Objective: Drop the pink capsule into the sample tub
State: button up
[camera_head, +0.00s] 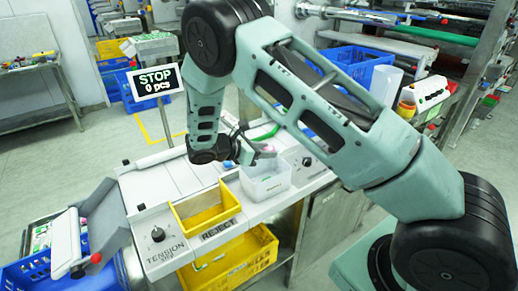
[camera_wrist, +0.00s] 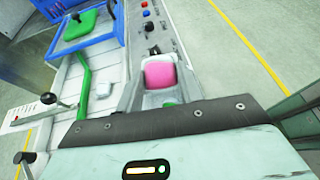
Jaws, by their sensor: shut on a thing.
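The pink capsule (camera_wrist: 160,76) sits between the two grey fingers of my gripper (camera_wrist: 161,84) in the wrist view, and my gripper is shut on it. In the head view my gripper (camera_head: 262,152) is above a white, translucent tub (camera_head: 266,187), which looks like the sample tub and stands on the bench right of the yellow tray. The capsule is apart from the tub and only a trace of pink shows there.
A yellow REJECT tray (camera_head: 207,214) is left of the tub, with a yellow crate (camera_head: 236,262) below. A TENSION knob panel (camera_head: 160,240) is at the left. A STOP display reading 0 pcs (camera_head: 155,81) stands behind. A green handle (camera_wrist: 84,85) runs along the machine.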

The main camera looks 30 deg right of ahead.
notch_tip(320, 180, down, 5)
jog(key=b, duration=0.3)
jog(key=shift+f, duration=0.15)
jog(key=o, duration=1)
jog(key=b+v, duration=0.4)
jog(key=v, duration=1.3)
jog(key=shift+a, duration=0.25)
